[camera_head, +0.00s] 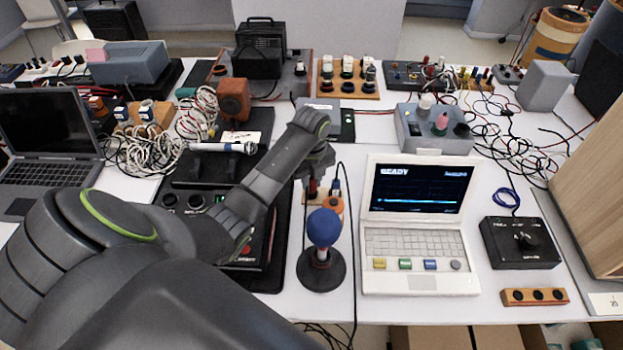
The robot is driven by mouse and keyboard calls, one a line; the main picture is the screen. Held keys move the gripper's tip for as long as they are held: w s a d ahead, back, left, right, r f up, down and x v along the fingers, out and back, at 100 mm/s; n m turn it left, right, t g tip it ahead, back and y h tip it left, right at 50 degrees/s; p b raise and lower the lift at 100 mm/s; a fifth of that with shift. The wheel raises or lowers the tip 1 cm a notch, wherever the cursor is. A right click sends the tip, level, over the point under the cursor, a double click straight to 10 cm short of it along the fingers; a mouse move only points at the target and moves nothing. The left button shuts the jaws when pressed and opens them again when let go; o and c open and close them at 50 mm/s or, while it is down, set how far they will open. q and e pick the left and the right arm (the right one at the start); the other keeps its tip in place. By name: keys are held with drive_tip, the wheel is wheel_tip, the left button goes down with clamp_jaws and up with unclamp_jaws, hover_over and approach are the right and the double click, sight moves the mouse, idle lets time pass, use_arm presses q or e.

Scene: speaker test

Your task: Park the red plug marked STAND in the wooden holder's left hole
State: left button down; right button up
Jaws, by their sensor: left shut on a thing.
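The wooden holder (535,297) lies at the front right of the table. It is a small block with a row of dark holes, and its left hole looks empty. My left gripper (313,178) points down near the middle of the table, left of the white laptop and far from the holder. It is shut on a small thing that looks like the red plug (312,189). The gripper hides much of it, and no STAND marking can be read. A blue-topped plug stands just to its right. My right gripper is not in view.
A blue ball on a round black stand (321,271) is in front of the gripper. The white laptop (420,243) and a black knob box (519,243) lie between it and the holder. A cable runs down beside the stand. A wooden panel (590,190) borders the right.

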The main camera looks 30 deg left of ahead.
use_arm(q)
drive_tip(key=shift+f, duration=0.25)
idle(0.4)
drive_tip(key=c, duration=1.2)
unclamp_jaws()
drive_tip(key=shift+r, duration=0.1)
wheel_tip(320, 180, up, 7)
drive_tip(key=shift+r+p, duration=0.1)
drive_tip(key=shift+p, duration=0.75)
wheel_tip(320, 180, up, 10)
drive_tip(key=p, duration=1)
